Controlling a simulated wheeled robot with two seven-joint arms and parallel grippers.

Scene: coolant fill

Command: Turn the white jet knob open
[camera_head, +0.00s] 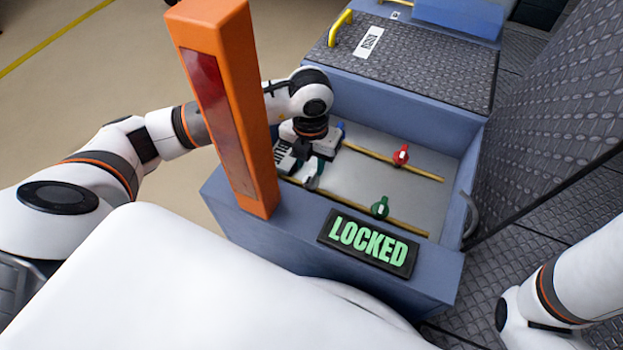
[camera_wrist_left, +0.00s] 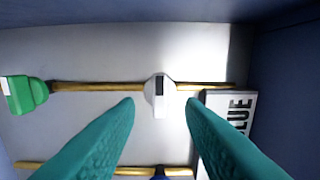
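The white jet knob (camera_wrist_left: 159,92) sits on a brass pipe in the left wrist view. Its handle, with a dark mark, stands across the pipe. My left gripper (camera_wrist_left: 159,106) is open, with one teal finger on each side of the knob in that view; I cannot tell whether either touches it. In the head view the left gripper (camera_head: 318,168) points down into the blue-grey bay, and the white knob (camera_head: 312,183) shows partly beside its fingers. My right arm shows at the lower right of the head view, but its gripper is not visible.
A green knob (camera_head: 380,207) shares the front pipe; a red knob (camera_head: 401,155) and blue knob (camera_head: 341,127) sit on the rear one. A card reading BLUE (camera_wrist_left: 237,112) lies near the gripper. An orange post (camera_head: 240,110) and a LOCKED sign (camera_head: 368,242) stand on the front wall.

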